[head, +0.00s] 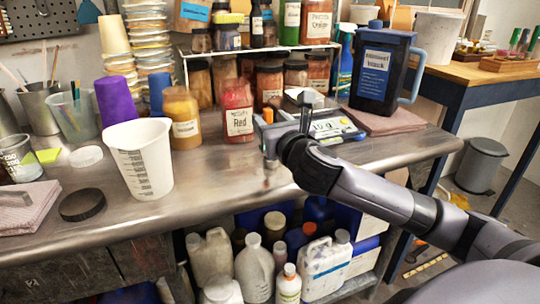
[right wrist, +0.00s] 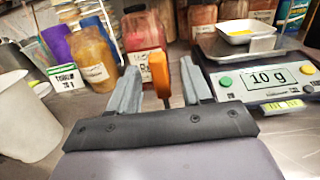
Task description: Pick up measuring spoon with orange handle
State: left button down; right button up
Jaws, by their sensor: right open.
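The orange handle of the measuring spoon (right wrist: 158,72) stands upright between the open fingers of my right gripper (right wrist: 160,66) in the right wrist view. A gap shows on each side of it. In the head view the orange handle (head: 267,116) shows as a small patch by the fingers of my right gripper (head: 286,124), above the metal bench in front of the jars. The spoon's bowl is hidden. My left gripper is not in view.
A jar labelled Red (head: 238,122) stands just behind the fingers. A scale (head: 334,128) reading 10 g sits close to the right. A white measuring jug (head: 140,165) stands left. The bench's front middle is clear.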

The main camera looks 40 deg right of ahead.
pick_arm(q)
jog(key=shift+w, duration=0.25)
pick_arm(e)
jog(key=shift+x, duration=1.6)
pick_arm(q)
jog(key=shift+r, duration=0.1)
pick_arm(e)
grip_shut()
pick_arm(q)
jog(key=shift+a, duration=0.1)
